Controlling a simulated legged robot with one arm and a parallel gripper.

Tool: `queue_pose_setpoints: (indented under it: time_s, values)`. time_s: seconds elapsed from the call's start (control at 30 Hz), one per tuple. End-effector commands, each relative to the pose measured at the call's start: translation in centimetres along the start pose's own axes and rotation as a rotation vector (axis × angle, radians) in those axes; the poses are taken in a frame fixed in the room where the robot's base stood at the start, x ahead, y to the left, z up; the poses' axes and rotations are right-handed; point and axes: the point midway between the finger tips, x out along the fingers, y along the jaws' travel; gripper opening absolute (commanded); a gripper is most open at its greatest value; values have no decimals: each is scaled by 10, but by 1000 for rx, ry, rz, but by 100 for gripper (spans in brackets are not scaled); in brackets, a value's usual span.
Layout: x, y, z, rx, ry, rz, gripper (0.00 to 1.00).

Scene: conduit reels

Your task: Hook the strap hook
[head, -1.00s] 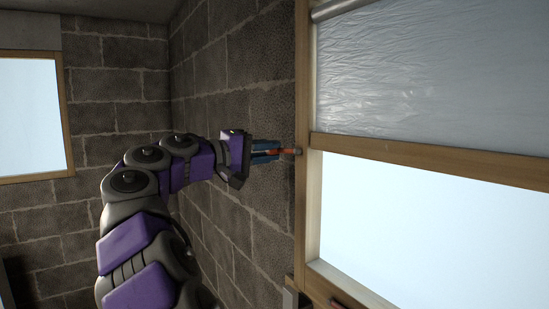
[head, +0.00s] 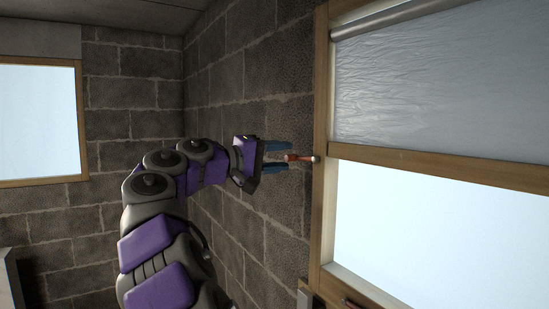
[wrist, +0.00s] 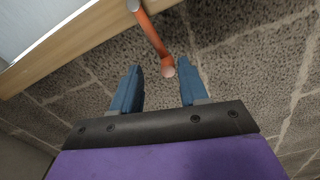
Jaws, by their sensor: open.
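An orange bar with a round pale end, which looks like the strap hook (head: 299,158), reaches out from the wooden window frame (head: 322,190). In the wrist view the orange bar (wrist: 153,36) runs from a round fitting on the wood to its free round end. My gripper (head: 287,158) has two blue fingers spread apart. It also shows in the wrist view (wrist: 160,68), where the bar's free end lies between the fingertips, apart from both. No strap can be made out.
A wooden crossbar (head: 440,168) divides the window, with a crinkled translucent sheet (head: 430,90) above it. A block wall (head: 250,110) runs close beside my gripper. A second window (head: 38,125) is at the left.

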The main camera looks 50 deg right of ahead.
Motion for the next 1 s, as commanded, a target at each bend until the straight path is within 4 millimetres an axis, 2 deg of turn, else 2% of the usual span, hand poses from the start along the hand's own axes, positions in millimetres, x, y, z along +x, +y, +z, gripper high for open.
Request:
queue_pose_setpoints:
  time_s: [0.13,0.23,0.37,0.6,1.0]
  values:
    - [6,-3,-2,-3,-2,-5,44]
    - [-5,-3,-2,-2,0,-3,44]
    - [-36,0,0,0,2,2,44]
    - [-102,4,5,5,8,11,44]
    - [-162,2,0,0,5,1,44]
